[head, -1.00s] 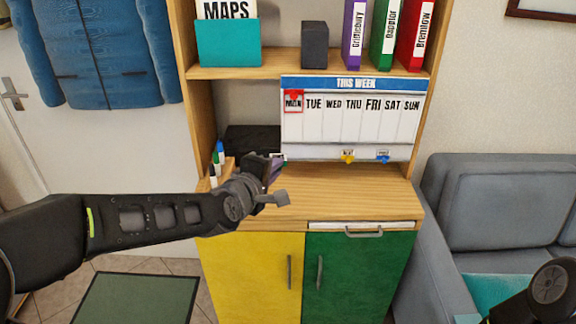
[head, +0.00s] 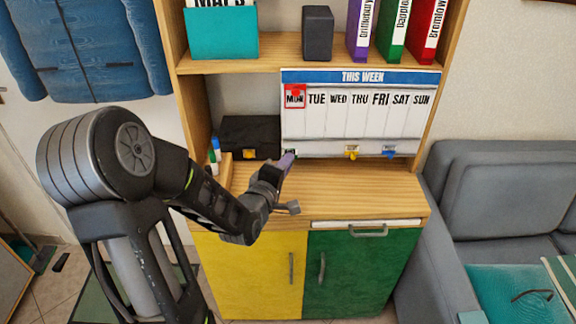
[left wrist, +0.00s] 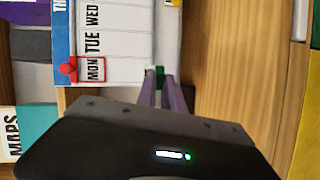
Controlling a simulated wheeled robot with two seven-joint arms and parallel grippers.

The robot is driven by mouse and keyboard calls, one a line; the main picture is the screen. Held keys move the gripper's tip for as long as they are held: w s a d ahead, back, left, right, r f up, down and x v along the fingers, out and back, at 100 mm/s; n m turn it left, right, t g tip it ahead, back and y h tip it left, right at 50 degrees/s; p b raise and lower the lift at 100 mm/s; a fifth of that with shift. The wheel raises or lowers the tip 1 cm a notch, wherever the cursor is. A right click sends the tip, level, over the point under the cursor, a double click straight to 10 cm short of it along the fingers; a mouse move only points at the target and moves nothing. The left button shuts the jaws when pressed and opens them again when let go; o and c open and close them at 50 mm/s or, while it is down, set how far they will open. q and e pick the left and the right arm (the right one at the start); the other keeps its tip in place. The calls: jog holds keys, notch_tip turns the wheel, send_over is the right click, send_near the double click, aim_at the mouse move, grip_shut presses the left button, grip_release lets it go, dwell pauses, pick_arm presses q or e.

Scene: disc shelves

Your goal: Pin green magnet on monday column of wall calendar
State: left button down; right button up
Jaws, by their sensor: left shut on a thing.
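The wall calendar (head: 362,115) hangs at the back of the shelf, with a blue THIS WEEK header and day columns; it also shows turned sideways in the left wrist view (left wrist: 120,48). Its MON label is framed in red with a red magnet (left wrist: 68,69) beside it. My left gripper (head: 288,160) is at the calendar's lower left edge. In the left wrist view its fingers (left wrist: 162,78) are shut on the small green magnet (left wrist: 160,71), close to the calendar's bottom strip. In the head view the green magnet is mostly hidden. My right gripper is not in view.
A yellow magnet (head: 351,153) and a blue magnet (head: 389,153) sit on the calendar's bottom strip. A black box (head: 250,137) stands left of the calendar, near several markers (head: 214,155). The wooden counter (head: 370,190) below the calendar is mostly clear.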

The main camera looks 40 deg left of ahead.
pick_arm(q)
jog(key=shift+w+d+r+m+t, duration=0.15)
jog(key=shift+w+d+r+t, duration=0.1)
jog(key=shift+r, duration=0.3)
jog(key=shift+w+d+r+m+t, duration=0.15)
jog(key=shift+w+d+r, duration=0.1)
jog(key=shift+r, duration=0.25)
jog(key=shift+w+a, duration=0.9)
jog(key=shift+w, duration=0.25)
jog(key=shift+w+a, duration=0.85)
jog(key=shift+w, duration=0.25)
jog(key=shift+w+a, duration=0.3)
jog(key=shift+w, duration=0.1)
